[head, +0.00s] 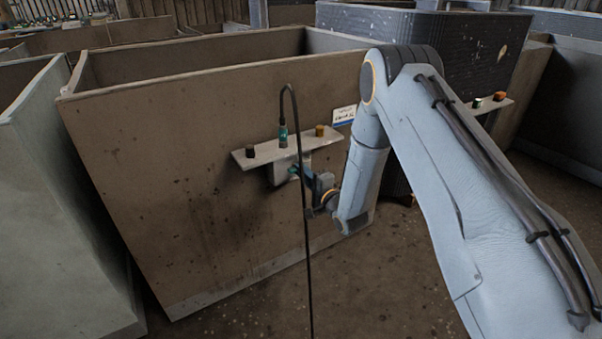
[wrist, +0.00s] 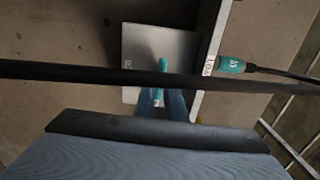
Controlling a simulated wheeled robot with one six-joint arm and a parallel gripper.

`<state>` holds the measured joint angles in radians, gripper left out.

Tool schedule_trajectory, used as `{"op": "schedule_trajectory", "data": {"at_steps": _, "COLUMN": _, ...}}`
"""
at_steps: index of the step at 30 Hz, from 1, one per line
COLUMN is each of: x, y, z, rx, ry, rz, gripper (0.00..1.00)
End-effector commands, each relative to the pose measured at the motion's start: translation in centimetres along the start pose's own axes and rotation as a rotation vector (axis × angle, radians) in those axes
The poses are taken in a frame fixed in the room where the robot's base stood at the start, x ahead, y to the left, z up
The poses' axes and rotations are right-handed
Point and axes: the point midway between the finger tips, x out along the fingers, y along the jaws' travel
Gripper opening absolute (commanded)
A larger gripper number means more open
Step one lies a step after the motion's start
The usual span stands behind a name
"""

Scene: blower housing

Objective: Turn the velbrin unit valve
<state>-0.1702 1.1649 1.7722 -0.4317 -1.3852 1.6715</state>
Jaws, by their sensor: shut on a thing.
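The valve shows as a small teal handle (head: 293,171) on a grey plate (head: 279,174) below a shelf on the front of a brown housing. In the wrist view the teal handle (wrist: 162,65) stands out from the square grey plate (wrist: 140,45), its long side running up and down the picture. My gripper (head: 306,174) reaches it from the right. In the wrist view its blue fingers (wrist: 161,99) are shut on the teal handle, one on each side. The black cable crosses in front and hides part of the handle and fingers.
A grey shelf (head: 262,156) above the valve bears a dark knob (head: 250,151), an amber knob (head: 319,130) and a teal plug (head: 283,137). The plug's black cable (head: 305,240) hangs down close to my gripper. A white label (head: 344,115) is on the housing (head: 180,150).

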Motion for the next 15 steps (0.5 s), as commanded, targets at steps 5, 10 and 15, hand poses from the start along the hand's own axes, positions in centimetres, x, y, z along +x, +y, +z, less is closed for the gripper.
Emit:
{"op": "schedule_trajectory", "data": {"at_steps": 5, "x": -0.08, "y": 0.2, "z": 0.32, "rx": 0.002, "ry": -0.006, "rz": 0.004, "gripper": 0.0}}
{"op": "schedule_trajectory", "data": {"at_steps": 10, "x": -0.09, "y": 0.2, "z": 0.3, "rx": 0.002, "ry": -0.005, "rz": 0.004, "gripper": 0.22}}
{"op": "schedule_trajectory", "data": {"at_steps": 15, "x": -0.09, "y": 0.12, "z": 0.06, "rx": 0.001, "ry": -0.002, "rz": 0.002, "gripper": 0.29}}
